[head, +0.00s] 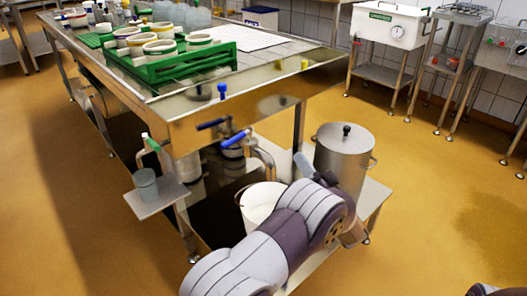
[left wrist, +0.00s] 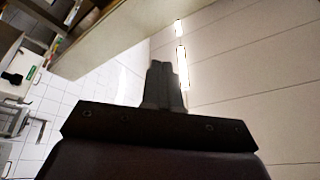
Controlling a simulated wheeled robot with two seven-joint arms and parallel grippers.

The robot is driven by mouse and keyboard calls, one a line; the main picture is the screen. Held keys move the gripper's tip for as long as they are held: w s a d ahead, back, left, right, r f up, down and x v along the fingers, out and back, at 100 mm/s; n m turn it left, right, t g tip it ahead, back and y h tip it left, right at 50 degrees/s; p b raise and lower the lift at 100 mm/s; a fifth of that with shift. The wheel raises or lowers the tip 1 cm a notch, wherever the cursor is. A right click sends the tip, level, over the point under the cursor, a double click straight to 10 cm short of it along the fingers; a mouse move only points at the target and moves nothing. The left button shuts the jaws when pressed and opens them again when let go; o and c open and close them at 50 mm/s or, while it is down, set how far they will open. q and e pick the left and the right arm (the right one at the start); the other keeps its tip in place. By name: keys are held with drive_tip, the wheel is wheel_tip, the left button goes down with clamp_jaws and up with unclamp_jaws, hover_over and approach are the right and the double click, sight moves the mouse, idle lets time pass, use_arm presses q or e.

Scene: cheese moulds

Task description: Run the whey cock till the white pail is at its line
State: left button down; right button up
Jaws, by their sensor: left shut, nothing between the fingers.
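The white pail (head: 258,199) stands on the low shelf under the steel table's near end; my left arm hides its lower right part, and its line and level cannot be made out. Above it a cock with a blue lever (head: 235,139) and a curved steel spout (head: 266,160) comes off the table's end. A second cock with a green lever (head: 152,143) sits at the left corner, above a small grey cup (head: 146,181). My left gripper (head: 301,164) is right of the spout and pail, apart from the blue lever. In the left wrist view its fingers (left wrist: 163,75) are together and empty.
A lidded steel pot (head: 343,155) stands right behind my left gripper. The steel table (head: 290,85) carries a green rack (head: 190,68) with round moulds. A white cooler box (head: 390,24) stands by the back wall. The floor at right is clear.

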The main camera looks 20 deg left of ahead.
use_arm(q)
drive_tip(key=s+a+f+m+g+y, duration=0.2)
drive_tip(key=s+a+m+g, duration=0.25)
drive_tip(key=g, duration=0.25)
drive_tip(key=b+x, duration=0.5)
drive_tip(key=x, duration=0.7)
drive_tip(key=shift+a, duration=0.5)
drive_tip(key=shift+s+m, duration=0.1)
drive_tip(key=shift+m, duration=0.15)
